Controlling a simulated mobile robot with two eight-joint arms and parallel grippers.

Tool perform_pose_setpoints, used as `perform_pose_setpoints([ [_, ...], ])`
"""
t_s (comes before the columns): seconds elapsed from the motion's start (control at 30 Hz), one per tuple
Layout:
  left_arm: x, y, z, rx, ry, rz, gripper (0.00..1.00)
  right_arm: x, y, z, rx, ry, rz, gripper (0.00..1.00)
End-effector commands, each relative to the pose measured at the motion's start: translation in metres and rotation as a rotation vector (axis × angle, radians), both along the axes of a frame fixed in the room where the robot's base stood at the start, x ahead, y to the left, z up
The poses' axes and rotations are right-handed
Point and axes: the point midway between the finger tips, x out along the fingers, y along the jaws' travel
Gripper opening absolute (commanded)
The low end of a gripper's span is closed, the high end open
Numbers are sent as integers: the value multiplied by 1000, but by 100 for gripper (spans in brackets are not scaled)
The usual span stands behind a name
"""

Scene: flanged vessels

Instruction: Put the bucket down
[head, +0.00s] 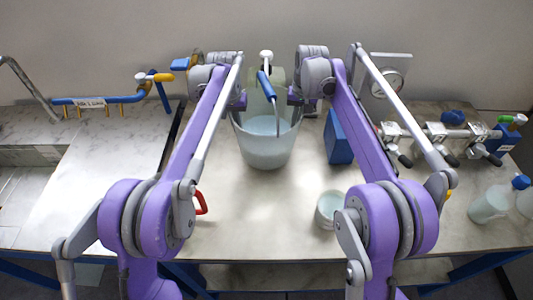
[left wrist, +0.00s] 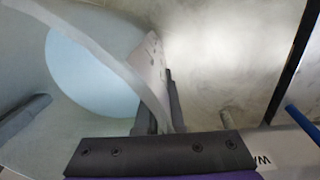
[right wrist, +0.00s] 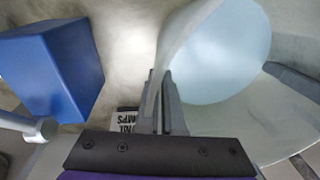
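The bucket (head: 264,155) is translucent grey, upright, with pale bluish contents or a pale bottom visible inside. It is over the middle of the marble-look worktop (head: 265,225); I cannot tell whether its base touches the surface. My left gripper (head: 240,101) is at its left rim, and in the left wrist view the fingers (left wrist: 158,110) close on the bucket wall. My right gripper (head: 293,98) is at its right rim, and in the right wrist view the fingers (right wrist: 160,105) pinch the wall. A blue grip (head: 266,86) on a thin grey rod shows at the bucket's opening.
A blue block (head: 338,138) stands just right of the bucket. A small beaker (head: 328,210) is in front right. Metal valves and pipes (head: 440,132) and bottles (head: 490,205) fill the right side. A blue pipe (head: 100,100) runs at back left. The worktop's front middle is clear.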

Motion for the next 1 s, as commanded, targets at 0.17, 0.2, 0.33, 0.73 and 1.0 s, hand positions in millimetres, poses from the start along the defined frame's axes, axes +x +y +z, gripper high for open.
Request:
perform_pose_setpoints([
  [0.17,1,0,-1,0,0,0,28,0,0,-1,0,0,0,28],
  [0.2,0,0,-1,0,0,0,34,0,0,-1,0,0,0,34],
  [0.33,0,0,-1,0,0,0,34,0,0,-1,0,0,0,34],
  [0.73,0,0,3,0,0,0,34,0,0,-1,0,0,0,34],
  [1.0,-3,4,50,0,0,0,34,0,0,-1,0,0,0,34],
])
